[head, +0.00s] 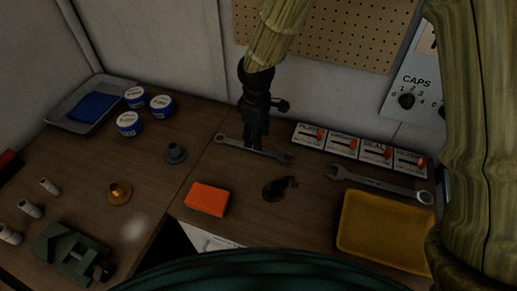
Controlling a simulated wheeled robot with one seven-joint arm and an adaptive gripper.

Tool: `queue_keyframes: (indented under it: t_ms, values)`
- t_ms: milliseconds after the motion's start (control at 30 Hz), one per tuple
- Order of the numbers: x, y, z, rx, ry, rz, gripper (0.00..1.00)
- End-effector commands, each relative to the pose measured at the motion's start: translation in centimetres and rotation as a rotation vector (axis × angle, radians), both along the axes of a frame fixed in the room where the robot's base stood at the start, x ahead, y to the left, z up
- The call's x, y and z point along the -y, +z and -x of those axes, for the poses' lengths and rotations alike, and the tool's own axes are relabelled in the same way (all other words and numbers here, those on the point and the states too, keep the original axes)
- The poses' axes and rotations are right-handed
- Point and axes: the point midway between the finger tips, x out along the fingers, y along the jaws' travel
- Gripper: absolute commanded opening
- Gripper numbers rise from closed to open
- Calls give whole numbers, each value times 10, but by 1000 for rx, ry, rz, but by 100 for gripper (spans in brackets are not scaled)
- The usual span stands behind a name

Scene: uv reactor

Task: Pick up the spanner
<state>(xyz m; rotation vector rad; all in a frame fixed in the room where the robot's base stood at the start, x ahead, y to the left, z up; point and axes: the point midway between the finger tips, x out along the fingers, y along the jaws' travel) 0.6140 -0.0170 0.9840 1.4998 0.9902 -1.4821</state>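Two metal spanners lie on the brown wooden bench in the head view. One spanner (272,153) lies near the back wall, slanting slightly down to the right. My gripper (256,140) points straight down at the middle of this spanner, its dark fingers overlapping the shaft in the picture. Whether the fingers are closed around it or only above it cannot be told. The spanner looks flat on or very close to the bench. A second, larger spanner (380,184) lies further right, below a row of labelled switches, clear of my gripper.
Labelled switch panels (343,146) stand right of my gripper. A yellow tray (385,231), an orange block (206,199) and a dark curved part (279,188) lie in front. White-blue tubs (130,123), a grey tray (71,123) and a green vise (70,251) are left.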

Motion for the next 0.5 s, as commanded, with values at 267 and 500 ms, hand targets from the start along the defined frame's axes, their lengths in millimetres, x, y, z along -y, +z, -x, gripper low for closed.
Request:
queue_keyframes:
  t_ms: [267,500]
  values:
    - [0,-26,5,1,1,1,45]
    - [0,-44,4,1,1,-1,45]
